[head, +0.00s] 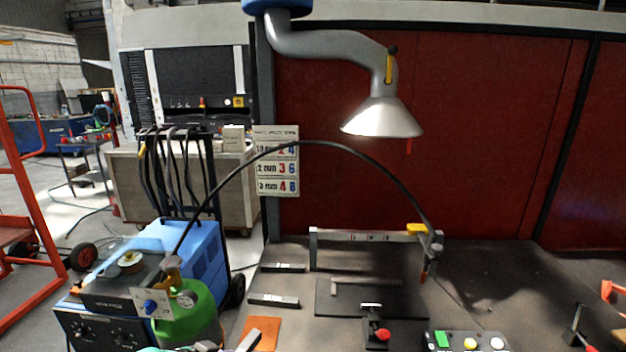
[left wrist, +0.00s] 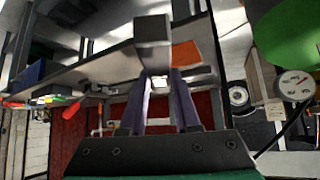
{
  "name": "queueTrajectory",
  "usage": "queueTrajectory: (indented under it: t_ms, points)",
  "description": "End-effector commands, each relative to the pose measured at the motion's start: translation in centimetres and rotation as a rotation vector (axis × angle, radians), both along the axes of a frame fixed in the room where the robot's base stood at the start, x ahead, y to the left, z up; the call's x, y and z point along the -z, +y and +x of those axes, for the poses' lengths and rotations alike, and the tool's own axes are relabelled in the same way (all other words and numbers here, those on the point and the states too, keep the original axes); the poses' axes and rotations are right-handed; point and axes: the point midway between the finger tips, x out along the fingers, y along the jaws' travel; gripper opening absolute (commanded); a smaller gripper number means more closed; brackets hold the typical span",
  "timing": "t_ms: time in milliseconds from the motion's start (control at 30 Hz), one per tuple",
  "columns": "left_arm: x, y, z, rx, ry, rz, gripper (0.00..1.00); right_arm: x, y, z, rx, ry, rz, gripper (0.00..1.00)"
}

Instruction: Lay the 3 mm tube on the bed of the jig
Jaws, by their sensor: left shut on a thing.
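My left gripper (left wrist: 162,82) is shut on a grey square-section tube, taken as the 3 mm tube (left wrist: 153,30); its near end points toward the left wrist camera. In the head view, a grey tube end (head: 248,342) shows at the bottom edge, left of the jig and in front of it. The gripper is mostly cut off there. The jig's dark bed (head: 340,302) lies on the bench, with a raised strip (head: 365,283) along its back and a red-handled clamp (head: 375,325) at its front. No tube is visible on the bed. My right gripper is not in view.
Two dark bars with pale labels (head: 283,267) (head: 273,300) lie left of the jig. An orange pad (head: 262,332) lies in front of them. A torch on a stand (head: 430,245) is behind right. A button box (head: 467,341) is at front right. A green cylinder (head: 190,315) stands left.

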Motion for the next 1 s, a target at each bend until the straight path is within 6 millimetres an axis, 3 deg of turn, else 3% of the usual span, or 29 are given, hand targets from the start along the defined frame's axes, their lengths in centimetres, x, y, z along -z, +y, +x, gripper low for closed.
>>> queueTrajectory:
  t_ms: [100,233,567,1000]
  points:
    - [2.5,-0.2,-3.5,-0.144,0.007,-0.003,0.0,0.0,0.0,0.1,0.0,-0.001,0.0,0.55]
    - [3.2,-0.3,-6.7,-0.269,0.006,-0.002,0.0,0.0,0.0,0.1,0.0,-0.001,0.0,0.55]
    - [1.0,-0.9,-12.9,-0.476,0.005,-0.002,0.0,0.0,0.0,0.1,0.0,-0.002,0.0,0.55]
    - [10.0,-0.7,-12.6,-0.474,0.001,0.003,0.0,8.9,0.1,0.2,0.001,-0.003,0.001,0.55]
